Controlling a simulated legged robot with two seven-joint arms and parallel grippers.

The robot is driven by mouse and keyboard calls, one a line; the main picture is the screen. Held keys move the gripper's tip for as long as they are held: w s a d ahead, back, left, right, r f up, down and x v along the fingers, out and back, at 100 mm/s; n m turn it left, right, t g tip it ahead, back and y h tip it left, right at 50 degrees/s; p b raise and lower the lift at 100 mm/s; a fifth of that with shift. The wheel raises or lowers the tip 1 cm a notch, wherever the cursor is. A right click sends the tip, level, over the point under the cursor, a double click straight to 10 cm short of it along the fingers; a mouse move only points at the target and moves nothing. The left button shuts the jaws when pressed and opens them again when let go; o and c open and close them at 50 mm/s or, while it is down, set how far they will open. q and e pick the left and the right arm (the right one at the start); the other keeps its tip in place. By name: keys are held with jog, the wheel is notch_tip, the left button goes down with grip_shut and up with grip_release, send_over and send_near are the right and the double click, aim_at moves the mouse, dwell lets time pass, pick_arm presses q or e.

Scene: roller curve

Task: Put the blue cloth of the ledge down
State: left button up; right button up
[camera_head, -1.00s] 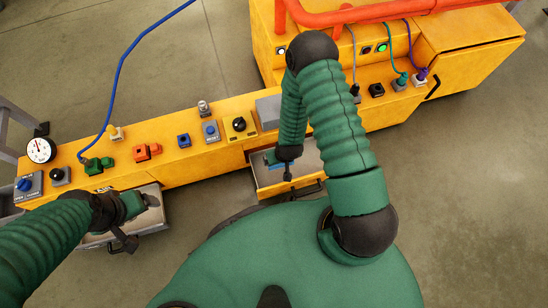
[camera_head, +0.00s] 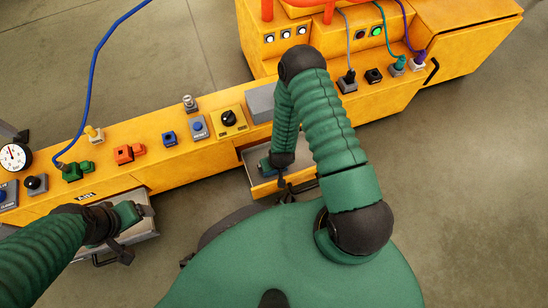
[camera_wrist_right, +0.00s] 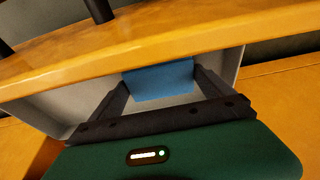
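A flat blue piece, which looks like the blue cloth (camera_wrist_right: 160,80), is in a grey-lined drawer (camera_wrist_right: 50,112) under a yellow ledge in the right wrist view. Only a small blue part of it shows in the head view (camera_head: 264,163). My right gripper (camera_wrist_right: 160,88) reaches into this drawer. Its dark fingers are apart, one on each side of the blue piece; I cannot tell whether they touch it. My left gripper (camera_head: 142,212) is over another open drawer (camera_head: 140,231) at the left, and its fingers are not clear.
The yellow console (camera_head: 190,130) carries a black knob (camera_head: 229,118), an orange block (camera_head: 128,153), green connectors (camera_head: 76,170) and a gauge (camera_head: 14,157). A blue cable (camera_head: 88,85) rises at the left. The floor at right is clear.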

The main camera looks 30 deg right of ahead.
jog(key=shift+o, duration=0.7)
jog(key=shift+r, duration=0.25)
jog(key=s+a+r+n+p, duration=0.1)
jog(key=s+a+r+p, duration=0.1)
jog(key=r, duration=1.8)
jog(key=s+a+r+n+p, duration=0.1)
jog(key=r+p, duration=0.4)
jog(key=r, duration=1.4)
jog(key=shift+s+a+r+n+g+y, duration=0.3)
jog(key=shift+s+a+r+n+y, duration=0.1)
jog(key=shift+s+a, duration=0.25)
